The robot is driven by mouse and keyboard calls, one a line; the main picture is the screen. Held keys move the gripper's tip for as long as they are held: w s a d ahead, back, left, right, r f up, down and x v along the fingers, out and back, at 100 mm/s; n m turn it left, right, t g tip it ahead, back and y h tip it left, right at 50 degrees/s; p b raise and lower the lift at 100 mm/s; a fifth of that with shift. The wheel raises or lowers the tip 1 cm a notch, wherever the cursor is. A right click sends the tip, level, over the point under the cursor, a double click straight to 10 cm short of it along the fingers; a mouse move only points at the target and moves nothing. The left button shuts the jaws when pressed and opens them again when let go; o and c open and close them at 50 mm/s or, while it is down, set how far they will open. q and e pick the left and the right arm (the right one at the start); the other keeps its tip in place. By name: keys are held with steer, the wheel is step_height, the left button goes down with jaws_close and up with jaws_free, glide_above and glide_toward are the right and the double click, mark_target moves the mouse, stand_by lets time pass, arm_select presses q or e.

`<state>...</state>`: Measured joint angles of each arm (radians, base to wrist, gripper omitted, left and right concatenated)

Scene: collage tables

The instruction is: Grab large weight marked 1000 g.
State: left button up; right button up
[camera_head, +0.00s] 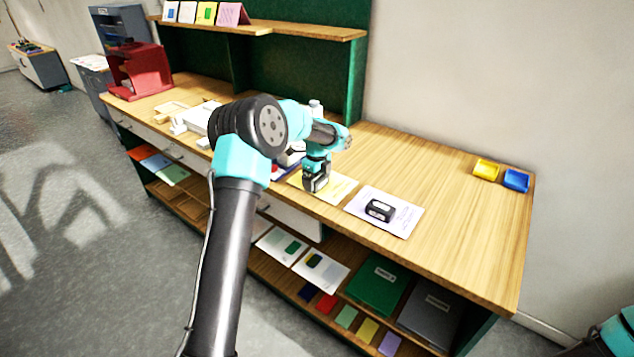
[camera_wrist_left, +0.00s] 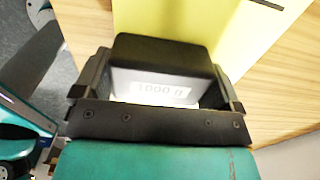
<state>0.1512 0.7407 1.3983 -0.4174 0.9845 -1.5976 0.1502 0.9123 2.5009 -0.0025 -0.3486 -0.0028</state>
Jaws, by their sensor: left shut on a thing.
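The large weight (camera_wrist_left: 162,55) is a dark block with a pale face marked 1000 g, seen in the left wrist view. My left gripper (camera_wrist_left: 158,98) is shut on it, one finger at each side. In the head view my left gripper (camera_head: 316,184) points down over a yellow sheet (camera_head: 341,187) near the table's front edge. There the gripper hides most of the weight, and I cannot tell whether it touches the sheet. My right gripper is out of view.
A smaller-looking black block (camera_head: 379,210) lies on a white sheet (camera_head: 402,221) to the right. Yellow (camera_head: 486,170) and blue (camera_head: 516,180) trays stand at the right back. The wooden tabletop (camera_head: 450,220) between is clear. White objects (camera_head: 197,118) and a red box (camera_head: 140,72) stand left.

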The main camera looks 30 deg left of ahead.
arm_select(q)
steer(key=shift+r, duration=0.1)
steer(key=shift+c, duration=1.1)
steer(key=shift+r, duration=1.55)
steer(key=shift+s+r, duration=0.1)
steer(key=shift+r, duration=0.15)
steer(key=s+d+r, duration=0.1)
steer(key=s+d, duration=0.7)
steer(key=s, duration=0.5)
steer(key=shift+s+d+r, duration=0.15)
steer(key=shift+s, duration=0.05)
